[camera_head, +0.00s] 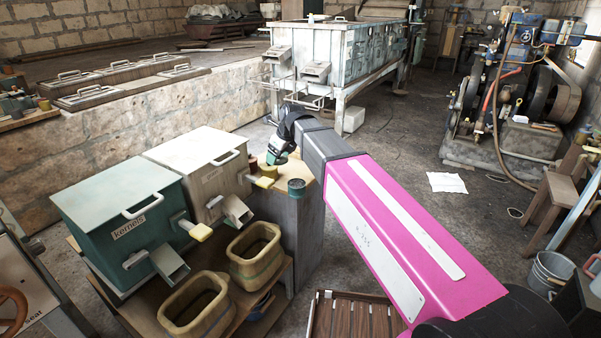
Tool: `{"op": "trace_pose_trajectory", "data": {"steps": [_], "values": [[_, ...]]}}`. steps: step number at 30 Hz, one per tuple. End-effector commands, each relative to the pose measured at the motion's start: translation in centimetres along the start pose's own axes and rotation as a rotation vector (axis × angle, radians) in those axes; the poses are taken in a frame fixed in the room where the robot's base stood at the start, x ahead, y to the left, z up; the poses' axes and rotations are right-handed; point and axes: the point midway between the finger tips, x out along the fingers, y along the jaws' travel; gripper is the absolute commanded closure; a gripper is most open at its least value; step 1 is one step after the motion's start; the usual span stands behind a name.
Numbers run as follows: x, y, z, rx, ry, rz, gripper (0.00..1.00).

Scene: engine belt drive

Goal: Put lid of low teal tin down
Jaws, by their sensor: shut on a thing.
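My gripper (273,160) is at the far end of my magenta arm, pointing down over the top of a narrow wooden stand (309,200). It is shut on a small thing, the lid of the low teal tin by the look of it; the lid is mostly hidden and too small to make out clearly. A small dark teal tin (296,188) stands on the stand's near edge, to the right of and below my gripper. Whether the parts touch cannot be told.
A teal bin marked "kernels" (115,215) and a cream bin (200,170) stand left of the stand. Two tan tubs (256,250) sit on the shelf below. A slatted wooden crate (350,315) is on the floor. Open floor lies behind and right of my arm.

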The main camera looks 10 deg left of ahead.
Motion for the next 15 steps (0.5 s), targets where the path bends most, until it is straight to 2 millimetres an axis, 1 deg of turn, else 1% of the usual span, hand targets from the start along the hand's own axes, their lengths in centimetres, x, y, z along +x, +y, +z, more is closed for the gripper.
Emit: {"op": "trace_pose_trajectory", "data": {"steps": [1,3,5,8,11,15], "values": [[1.0,-2.0,1.1,0.014,0.002,-0.005,0.49],[1.9,-3.6,1.6,0.029,0.002,-0.01,0.49],[2.4,-4.7,1.7,0.039,0.002,-0.015,0.5],[3.1,-6.2,1.5,0.046,0.001,-0.018,0.5],[4.0,-7.8,0.8,0.048,0.002,-0.017,0.5],[5.3,-10.6,-0.2,0.047,0.002,-0.018,0.5]]}}
